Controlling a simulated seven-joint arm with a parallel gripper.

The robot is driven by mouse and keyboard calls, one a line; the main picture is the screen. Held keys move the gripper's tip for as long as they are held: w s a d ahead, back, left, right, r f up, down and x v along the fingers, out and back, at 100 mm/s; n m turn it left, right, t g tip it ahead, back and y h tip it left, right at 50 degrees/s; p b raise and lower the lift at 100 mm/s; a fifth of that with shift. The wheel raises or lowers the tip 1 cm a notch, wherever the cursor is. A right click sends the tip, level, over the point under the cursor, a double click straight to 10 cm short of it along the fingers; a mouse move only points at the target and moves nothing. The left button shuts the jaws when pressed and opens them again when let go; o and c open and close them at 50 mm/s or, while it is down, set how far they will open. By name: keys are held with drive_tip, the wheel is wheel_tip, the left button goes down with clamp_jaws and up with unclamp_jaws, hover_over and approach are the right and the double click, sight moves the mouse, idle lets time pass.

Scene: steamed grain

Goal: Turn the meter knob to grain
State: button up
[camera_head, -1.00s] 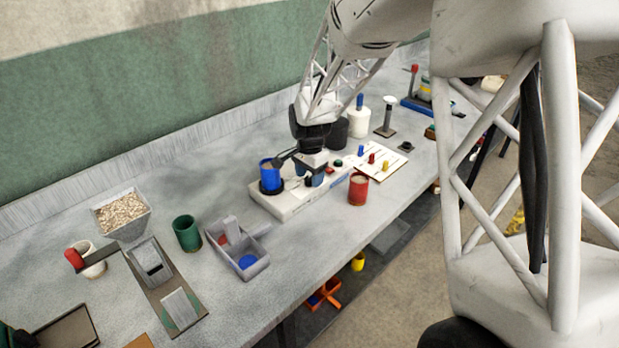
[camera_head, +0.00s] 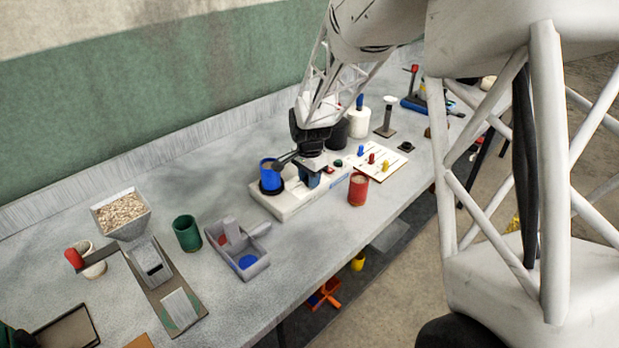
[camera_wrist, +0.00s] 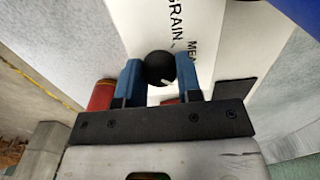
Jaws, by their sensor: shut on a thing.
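The white meter base (camera_head: 292,207) stands on the grey bench. A blue cup (camera_head: 269,174) sits on its left end. In the wrist view the meter's white face (camera_wrist: 205,22) carries the word GRAIN and part of another word beginning ME. The round black knob (camera_wrist: 159,67) has a small white mark on its lower right side. My gripper (camera_wrist: 159,80) is shut on the knob, one blue finger on each side. In the head view my gripper (camera_head: 312,179) hides the knob. Which word the mark indicates I cannot tell.
A red cup (camera_head: 358,191) stands close in front of the meter. A board with coloured pegs (camera_head: 389,168) lies to the right. A green cup (camera_head: 187,234), a grey divided tray (camera_head: 257,270) and a grain hopper (camera_head: 127,229) stand to the left. A white container (camera_head: 359,123) stands behind.

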drive_tip(key=shift+n, duration=0.4)
drive_tip(key=n, duration=1.2)
drive_tip(key=shift+n, duration=0.3)
drive_tip(key=n, duration=0.4)
drive_tip(key=shift+n, duration=0.3)
drive_tip(key=o, duration=0.9)
drive_tip(key=shift+o, duration=0.2)
drive_tip(key=shift+r, duration=0.1)
